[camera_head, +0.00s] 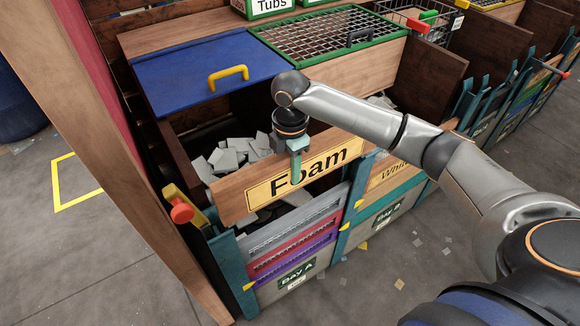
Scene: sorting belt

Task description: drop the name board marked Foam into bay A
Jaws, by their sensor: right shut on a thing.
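The Foam name board (236,196) is wooden, with a yellow plate lettered "Foam". My right gripper (297,172) is shut on its upper middle, hiding part of the lettering. The board is held lengthwise across the front of bay A (272,288), above its grey slatted board (290,230). A gap with pale pieces shows between them. Red and purple slatted boards (292,257) lie below the grey one. Teal posts stand at both sides of the bay front; I cannot tell whether the board's ends touch them. My left gripper is not in view.
Bay A holds pale broken pieces (225,158). A blue lid (205,80) with a yellow handle and a green-framed mesh lid (325,35) lie behind. The neighbouring bay has a "White..." board (392,172). A red-ended yellow lever (182,212) stands at the left post.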

